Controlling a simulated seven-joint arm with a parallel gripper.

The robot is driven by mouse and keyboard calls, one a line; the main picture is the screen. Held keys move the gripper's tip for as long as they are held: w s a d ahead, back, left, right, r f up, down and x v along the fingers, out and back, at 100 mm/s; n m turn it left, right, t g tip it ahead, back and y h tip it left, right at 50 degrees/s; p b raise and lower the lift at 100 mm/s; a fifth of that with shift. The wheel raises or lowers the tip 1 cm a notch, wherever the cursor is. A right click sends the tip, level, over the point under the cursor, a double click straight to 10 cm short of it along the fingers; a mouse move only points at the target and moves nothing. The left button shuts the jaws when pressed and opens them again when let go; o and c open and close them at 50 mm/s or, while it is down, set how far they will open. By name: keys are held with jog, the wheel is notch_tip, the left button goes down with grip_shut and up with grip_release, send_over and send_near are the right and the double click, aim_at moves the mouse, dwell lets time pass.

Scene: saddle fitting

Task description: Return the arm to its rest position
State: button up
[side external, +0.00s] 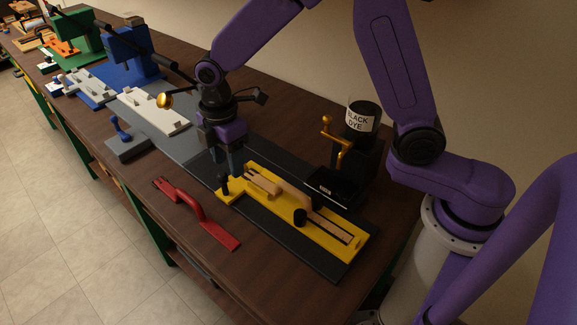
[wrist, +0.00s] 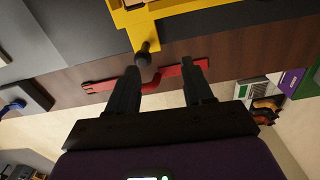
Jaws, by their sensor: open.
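My arm is purple with dark joints. My gripper (side external: 229,163) points down just beyond the left end of the yellow fixture (side external: 334,244), near its small black knob (side external: 223,184). In the wrist view my gripper's two dark fingers (wrist: 165,85) stand apart with nothing between them. The black knob (wrist: 147,50) shows beyond the fingertips. A tan strap-like piece (side external: 290,196) lies along the yellow fixture, with a black cylinder (side external: 300,216) beside it.
A red handled tool (side external: 196,212) lies on the brown bench near its front edge. A black dye container (side external: 362,117) and a brass crank (side external: 337,143) stand behind the fixture. A white plate (side external: 153,108), grey block (side external: 126,146), and blue and green stands (side external: 128,58) are farther left.

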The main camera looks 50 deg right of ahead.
jog(key=s+d+r+m, duration=0.2)
jog(key=s+d, duration=0.5)
jog(key=s, duration=0.6)
jog(key=s+d+r+m, duration=0.2)
jog(key=s+d+r, duration=0.2)
jog(key=s+d, duration=0.4)
jog(key=s, duration=0.6)
jog(key=shift+d+m, duration=0.15)
jog(key=shift+m, duration=0.25)
